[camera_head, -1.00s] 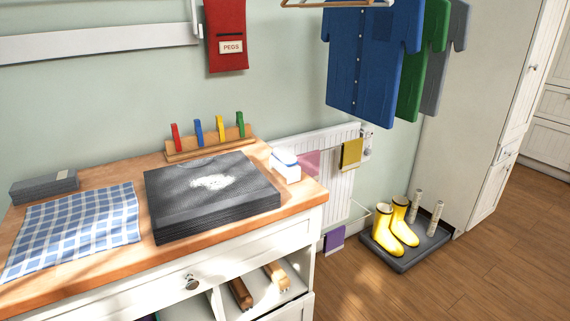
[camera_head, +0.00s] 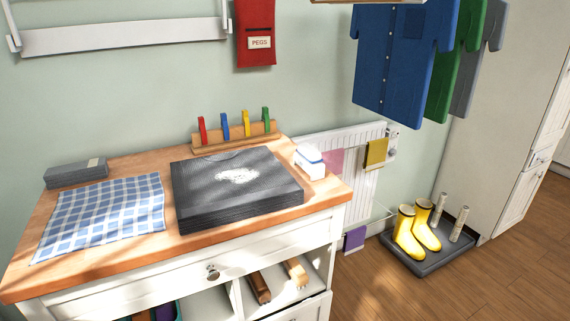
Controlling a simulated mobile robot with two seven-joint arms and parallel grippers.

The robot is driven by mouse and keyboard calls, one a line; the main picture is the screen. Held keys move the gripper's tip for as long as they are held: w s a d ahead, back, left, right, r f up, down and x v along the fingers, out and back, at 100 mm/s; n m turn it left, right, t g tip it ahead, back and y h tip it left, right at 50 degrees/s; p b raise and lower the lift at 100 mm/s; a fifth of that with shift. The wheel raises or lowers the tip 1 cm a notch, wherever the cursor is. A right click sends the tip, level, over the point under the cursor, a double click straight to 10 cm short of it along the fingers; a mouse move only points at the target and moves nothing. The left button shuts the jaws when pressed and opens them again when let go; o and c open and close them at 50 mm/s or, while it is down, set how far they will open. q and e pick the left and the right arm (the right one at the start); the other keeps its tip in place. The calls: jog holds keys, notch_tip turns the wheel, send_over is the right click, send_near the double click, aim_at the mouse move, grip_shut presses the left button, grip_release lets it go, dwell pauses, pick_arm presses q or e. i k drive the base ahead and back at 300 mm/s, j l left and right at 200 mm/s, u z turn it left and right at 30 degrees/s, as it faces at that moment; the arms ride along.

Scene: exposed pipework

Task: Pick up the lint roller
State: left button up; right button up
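I cannot make out a lint roller for certain. A small white and blue item (camera_head: 310,161) lies at the right end of the wooden worktop (camera_head: 105,262), beside a dark grey folded stack (camera_head: 215,203) with a pale fuzzy patch on top. Two brush-like items with wooden parts, a dark one (camera_head: 259,288) and a lighter one (camera_head: 294,271), lie in the open compartment below. Neither of my grippers is in view.
A checked cloth (camera_head: 105,213), a dark box (camera_head: 76,173) and a rack of coloured pegs (camera_head: 235,136) are on the worktop. Hanging shirts (camera_head: 405,60), a radiator (camera_head: 350,190) and yellow boots on a tray (camera_head: 455,261) stand right. The floor (camera_head: 400,295) in front is clear.

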aim_at(309, 159)
jog(key=i+l+u, duration=0.1)
jog(key=l, duration=0.2)
jog(key=i+l+u, duration=0.25)
jog(key=i+l, duration=0.15)
jog(key=l, duration=0.2)
jog(key=i+l+u, duration=0.1)
jog(key=l, duration=0.25)
jog(key=i+l+u, duration=0.1)
jog(key=l, duration=0.25)
